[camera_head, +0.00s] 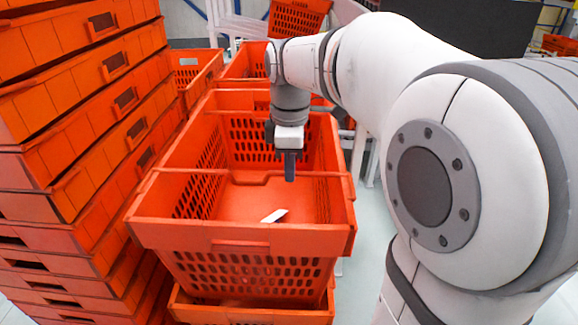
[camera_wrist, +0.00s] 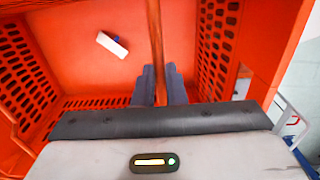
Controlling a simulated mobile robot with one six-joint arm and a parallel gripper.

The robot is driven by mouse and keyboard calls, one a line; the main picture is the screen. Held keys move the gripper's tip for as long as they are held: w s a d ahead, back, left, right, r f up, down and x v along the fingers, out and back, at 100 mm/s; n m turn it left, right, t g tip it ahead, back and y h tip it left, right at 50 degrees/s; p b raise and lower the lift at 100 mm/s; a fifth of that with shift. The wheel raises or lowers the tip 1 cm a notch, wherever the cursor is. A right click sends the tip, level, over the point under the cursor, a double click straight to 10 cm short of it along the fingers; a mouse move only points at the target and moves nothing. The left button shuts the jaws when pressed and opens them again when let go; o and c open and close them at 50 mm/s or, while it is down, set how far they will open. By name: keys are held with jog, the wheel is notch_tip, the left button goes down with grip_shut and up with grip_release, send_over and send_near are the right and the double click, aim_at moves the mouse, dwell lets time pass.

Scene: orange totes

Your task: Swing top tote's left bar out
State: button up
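The top tote (camera_head: 240,238) is an orange crate with slotted walls, in the middle of the head view. A thin orange bar (camera_head: 215,175) crosses its opening from side to side. In the wrist view the bar (camera_wrist: 155,30) runs down the picture between the two dark fingers. My gripper (camera_head: 290,166) points down at the bar, right of the tote's middle. Its fingers (camera_wrist: 160,85) sit close on both sides of the bar and look shut on it. The held part of the bar is partly hidden by the fingers.
A white item with a blue spot (camera_wrist: 113,44) lies on the tote floor; it also shows in the head view (camera_head: 274,215). Another tote (camera_head: 250,313) is beneath. A tall stack of orange totes (camera_head: 75,130) stands close on the left. More totes (camera_head: 197,72) are behind.

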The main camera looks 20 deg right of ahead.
jog(key=shift+r, duration=0.15)
jog(key=shift+s+a+r+p, duration=0.1)
jog(key=shift+s+r+p, duration=0.1)
jog(key=shift+r+p, duration=0.35)
jog(key=shift+s+r+p, duration=0.2)
jog(key=shift+r+p, duration=0.1)
jog(key=shift+r, duration=0.4)
jog(key=shift+s+a+r+p, duration=0.2)
jog(key=shift+s+r+p, duration=0.25)
jog(key=shift+r, duration=0.3)
jog(key=shift+s+r, duration=0.25)
jog(key=shift+s+a, duration=0.1)
jog(key=shift+s, duration=0.05)
jog(key=shift+r, duration=0.1)
